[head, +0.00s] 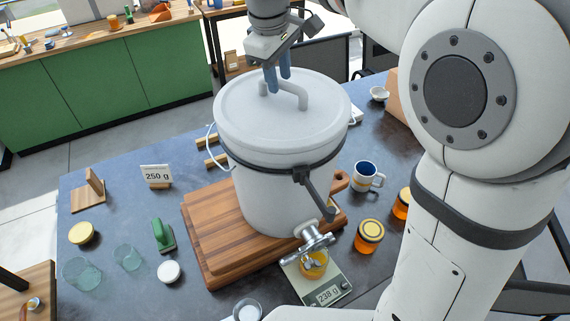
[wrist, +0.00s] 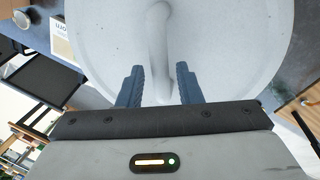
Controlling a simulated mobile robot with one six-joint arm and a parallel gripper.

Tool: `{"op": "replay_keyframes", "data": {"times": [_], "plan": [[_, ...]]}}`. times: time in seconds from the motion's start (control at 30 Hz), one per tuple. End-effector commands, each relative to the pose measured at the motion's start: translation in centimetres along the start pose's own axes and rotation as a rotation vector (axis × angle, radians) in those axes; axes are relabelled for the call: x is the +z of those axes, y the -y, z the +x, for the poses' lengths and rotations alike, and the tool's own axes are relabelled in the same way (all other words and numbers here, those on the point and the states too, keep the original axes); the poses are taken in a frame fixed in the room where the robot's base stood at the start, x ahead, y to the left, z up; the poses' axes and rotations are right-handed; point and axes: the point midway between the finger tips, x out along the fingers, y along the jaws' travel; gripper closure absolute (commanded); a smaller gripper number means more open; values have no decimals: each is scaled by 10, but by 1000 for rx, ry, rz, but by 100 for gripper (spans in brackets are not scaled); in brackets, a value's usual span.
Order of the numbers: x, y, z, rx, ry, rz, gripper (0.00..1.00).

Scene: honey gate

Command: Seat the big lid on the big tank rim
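The big white lid (head: 240,105) lies over the top of the white tank (head: 262,195) and looks about level. I cannot tell whether its edge is fully down on the rim, which it hides. An arched bar handle (head: 298,94) stands on the lid. My gripper (head: 277,86) is above the lid at the handle's far-left end, pointing down. In the wrist view the lid (wrist: 225,45) fills the upper middle. The handle (wrist: 158,45) runs toward the space between my two blue fingers (wrist: 158,86), which are apart with gaps beside it.
The tank stands on a wooden board (head: 215,238). Its tap (head: 313,246) is above a jar (head: 314,266) on a scale (head: 328,290) reading 238 g. A mug (head: 368,176), honey jars (head: 369,236), glasses (head: 82,273) and a 250 g sign (head: 157,175) stand around.

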Motion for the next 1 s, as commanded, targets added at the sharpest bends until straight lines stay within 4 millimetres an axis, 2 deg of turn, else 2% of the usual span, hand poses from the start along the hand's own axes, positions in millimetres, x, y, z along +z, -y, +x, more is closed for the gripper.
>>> {"op": "replay_keyframes", "data": {"times": [0.43,0.73,1.0], "plan": [[0,0,-6,0,0,0,68],[0,0,-5,0,0,0,43],[0,0,-5,0,0,0,43]]}}
